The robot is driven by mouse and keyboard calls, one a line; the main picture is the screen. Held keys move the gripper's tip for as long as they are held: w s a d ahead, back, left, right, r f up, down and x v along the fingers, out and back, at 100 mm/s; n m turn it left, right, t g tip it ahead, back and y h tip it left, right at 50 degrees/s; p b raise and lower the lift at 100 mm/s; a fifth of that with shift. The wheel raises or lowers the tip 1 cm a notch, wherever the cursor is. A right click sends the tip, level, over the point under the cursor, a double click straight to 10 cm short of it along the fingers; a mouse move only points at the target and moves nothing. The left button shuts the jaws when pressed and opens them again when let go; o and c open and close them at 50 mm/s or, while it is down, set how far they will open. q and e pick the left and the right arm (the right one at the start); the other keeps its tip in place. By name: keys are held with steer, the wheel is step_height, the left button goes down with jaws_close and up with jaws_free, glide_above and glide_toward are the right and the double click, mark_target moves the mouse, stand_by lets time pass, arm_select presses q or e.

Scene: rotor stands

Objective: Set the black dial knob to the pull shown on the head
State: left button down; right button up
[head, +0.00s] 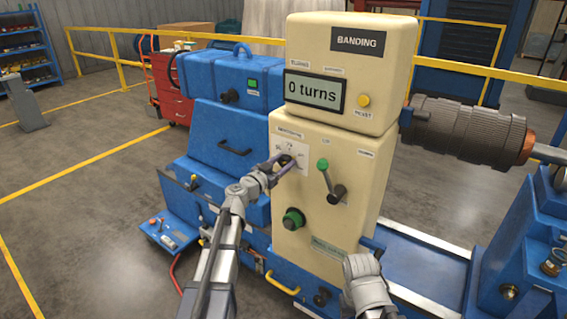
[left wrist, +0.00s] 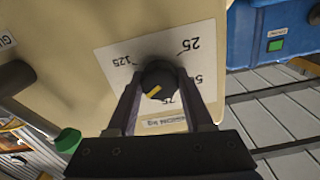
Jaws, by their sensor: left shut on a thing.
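The black dial knob (left wrist: 160,80) sits on a white scale plate (left wrist: 205,72) on the cream panel. My left gripper (left wrist: 160,88) is shut on the knob, one finger on each side. The scale shows 125 at left, 25 at upper right, part of 50 at right and 75 below. The knob's yellow mark slants to the lower left, between 75 and 125; that stretch is partly hidden by a finger. In the head view my left gripper (head: 277,170) reaches the plate. The cream head (head: 350,65) reads "BANDING" and "0 turns"; I can read no pull value there.
A green-tipped lever (head: 323,165) stands just right of the dial, and a green and black knob (head: 292,220) is below. A ribbed grey cylinder (head: 465,130) juts out at right. Part of my right arm shows at the bottom. Open floor lies left.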

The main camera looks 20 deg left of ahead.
stand_by(0.3)
arm_select(q)
steer(key=shift+c, duration=1.5)
jaws_free()
steer(key=v, duration=0.7)
steer(key=shift+s+a, duration=0.15)
steer(key=shift+s, duration=0.2)
